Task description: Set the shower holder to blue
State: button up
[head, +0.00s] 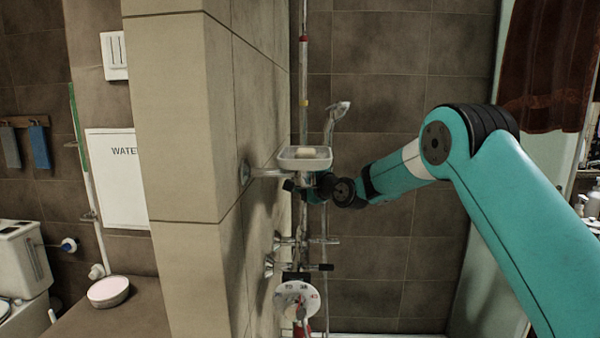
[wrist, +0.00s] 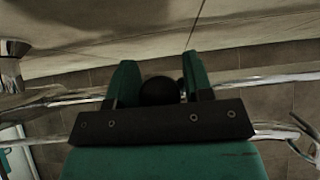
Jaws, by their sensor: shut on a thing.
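The vertical shower rail (head: 303,70) runs up the tiled wall, with a red band (head: 303,38) and a yellow band (head: 304,103) on it. I see no blue band on its visible part. The hand shower (head: 338,108) shows above the soap dish, its head tilted. My gripper (head: 297,187) is at the rail just below the dish. In the wrist view my gripper (wrist: 160,82) is shut on a dark round knob (wrist: 158,91), which looks like part of the shower holder. The rest of the holder is hidden by the dish and my gripper.
A soap dish (head: 304,160) with soap juts from the wall right above my gripper. Taps (head: 290,241) and a round dial (head: 297,299) with numbers are below it. A tiled wall corner (head: 180,120) stands left. A brown curtain (head: 548,60) hangs at right.

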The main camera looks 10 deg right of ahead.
jog(key=o, duration=1)
jog(key=shift+s, duration=0.1)
jog(key=b+v, duration=0.6)
jog(key=v, duration=1.1)
jog(key=shift+s, duration=0.2)
